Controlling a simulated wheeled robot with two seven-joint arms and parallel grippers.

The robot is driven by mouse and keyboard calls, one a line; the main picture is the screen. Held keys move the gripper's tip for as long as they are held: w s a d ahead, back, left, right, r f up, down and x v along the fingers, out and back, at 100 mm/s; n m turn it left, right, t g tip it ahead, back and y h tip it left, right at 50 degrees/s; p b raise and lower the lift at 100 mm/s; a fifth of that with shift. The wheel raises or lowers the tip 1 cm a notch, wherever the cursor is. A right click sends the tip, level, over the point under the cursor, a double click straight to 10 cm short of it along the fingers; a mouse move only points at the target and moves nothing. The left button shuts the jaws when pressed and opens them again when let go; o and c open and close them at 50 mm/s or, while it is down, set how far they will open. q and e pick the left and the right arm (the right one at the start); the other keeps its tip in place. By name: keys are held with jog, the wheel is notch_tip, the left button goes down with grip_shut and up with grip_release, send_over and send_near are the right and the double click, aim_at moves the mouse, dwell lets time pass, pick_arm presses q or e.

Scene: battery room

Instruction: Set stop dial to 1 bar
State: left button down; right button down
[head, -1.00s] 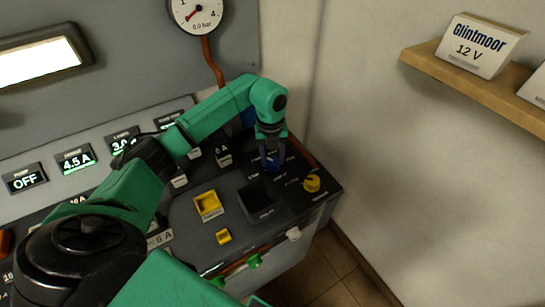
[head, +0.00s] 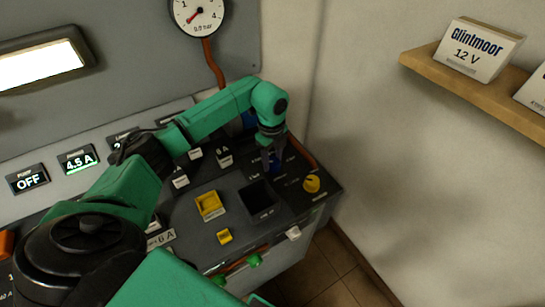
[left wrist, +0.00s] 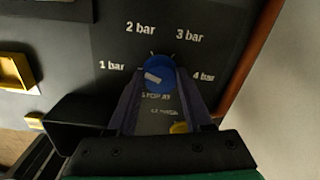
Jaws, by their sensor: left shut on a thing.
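The blue stop dial (left wrist: 161,72) sits on the dark panel, with "1 bar", "2 bar", "3 bar" and "4 bar" printed in an arc around it. Its white mark lies on the left part of the dial, on the "1 bar" side; its exact setting is hard to read. My left gripper (left wrist: 158,84) is shut on the dial, one finger on each side. In the head view, the left gripper (head: 272,158) reaches down from above to the dial (head: 274,166), which is partly hidden by the fingers. My right gripper is not in view.
A yellow knob (head: 312,184) stands close to the right of the dial. A dark open socket (head: 257,198) and a yellow square frame (head: 209,205) are nearby. A pressure gauge (head: 197,14) hangs above on the wall. A wooden shelf (head: 480,88) juts out at right.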

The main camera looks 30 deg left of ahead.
aim_at(272, 162)
pick_arm(q)
jog(key=shift+r+n, duration=0.15)
jog(key=shift+n, duration=1.85)
jog(key=shift+c, duration=1.5)
grip_release()
jog(key=shift+d, duration=0.1)
notch_tip(272, 162, up, 14)
jog(key=b, duration=0.1)
jog(key=shift+s+r+b, duration=0.25)
jog(key=shift+b, duration=0.15)
